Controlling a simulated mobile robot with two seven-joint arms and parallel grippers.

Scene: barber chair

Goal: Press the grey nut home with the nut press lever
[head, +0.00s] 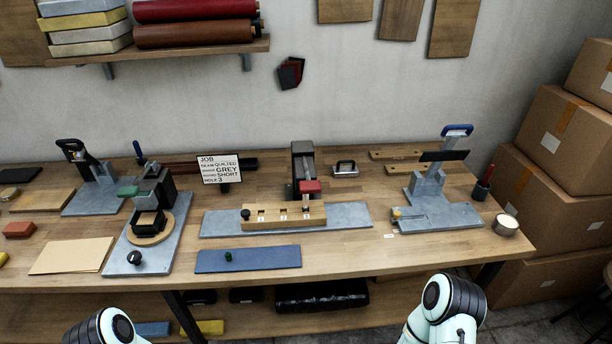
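A press (303,165) with a dark upright column and a red block (310,187) stands at the middle of the bench, on a grey base plate (345,214). In front of its column lies a wooden block (285,215) with several dark slots and small number labels. A black knob (245,214) sits at the block's left end. I cannot make out a grey nut. Other lever devices stand at the left and right, and I cannot tell for certain which lever is the nut press lever. Only parts of my two arms show at the bottom edge; both grippers are out of view.
A job card (220,169) reads "quilted", "grey", "short" and "3". A blue mat (270,259) with a small green piece lies in front. Lever devices stand left (150,195) and right (430,185). Cardboard boxes (560,140) are stacked right.

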